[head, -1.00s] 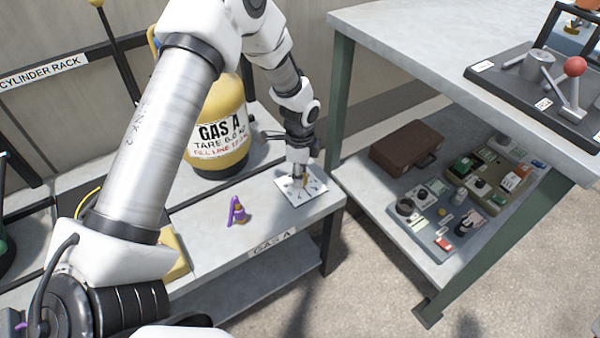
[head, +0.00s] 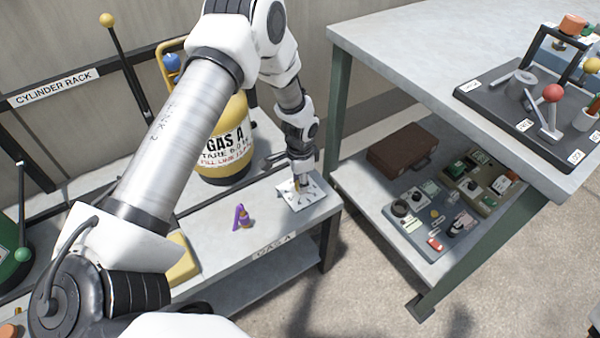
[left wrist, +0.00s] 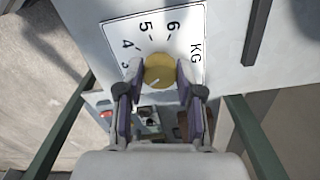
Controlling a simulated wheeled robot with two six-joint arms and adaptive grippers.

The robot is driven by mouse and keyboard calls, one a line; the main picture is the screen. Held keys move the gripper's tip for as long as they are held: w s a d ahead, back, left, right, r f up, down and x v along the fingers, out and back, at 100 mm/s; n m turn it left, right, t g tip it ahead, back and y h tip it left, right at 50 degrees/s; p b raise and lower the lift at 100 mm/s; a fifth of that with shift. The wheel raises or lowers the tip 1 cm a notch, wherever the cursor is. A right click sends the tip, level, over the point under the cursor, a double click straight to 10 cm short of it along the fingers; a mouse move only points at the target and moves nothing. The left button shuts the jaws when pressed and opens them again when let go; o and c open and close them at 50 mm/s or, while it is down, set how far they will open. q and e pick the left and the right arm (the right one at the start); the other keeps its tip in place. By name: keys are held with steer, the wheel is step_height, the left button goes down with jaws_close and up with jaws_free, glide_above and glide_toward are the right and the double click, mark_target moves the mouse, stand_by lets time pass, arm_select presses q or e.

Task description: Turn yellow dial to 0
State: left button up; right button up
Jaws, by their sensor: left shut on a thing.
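The yellow dial (left wrist: 159,72) sits on a white scale plate (left wrist: 193,22) marked 4, 5, 6 and KG in the left wrist view. My left gripper (left wrist: 159,76) is shut on the dial, one purple-padded finger on each side. A short pale mark on the dial's face points to the lower left. The number it lines up with is hidden, and I see no 0. In the head view my left gripper (head: 301,184) reaches down to the plate (head: 312,195) at the right end of the bench, where the dial is mostly covered. My right gripper is not in view.
A yellow GAS A cylinder (head: 222,135) stands behind on the bench (head: 205,225). A small purple-and-orange object (head: 242,217) lies left of the plate. A taller table (head: 395,40) to the right holds a lever panel (head: 515,120); its lower shelf bears a brown case (head: 400,150).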

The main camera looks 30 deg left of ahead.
arm_select(q)
steer(key=n+p, duration=0.4)
steer(key=shift+r+n, duration=0.2)
steer(key=shift+n, duration=0.1)
steer(key=n+p, duration=0.3)
steer(key=n, duration=0.1)
steer(key=shift+d+n, duration=0.1)
steer(key=shift+n, duration=0.2)
steer(key=n+p, duration=0.3)
steer(key=n, duration=0.1)
steer(key=shift+f+n+p, duration=0.2)
steer(key=shift+n+p, duration=1)
steer(key=shift+n, duration=0.9)
steer(key=o, duration=1.2)
steer(key=shift+c, duration=0.2)
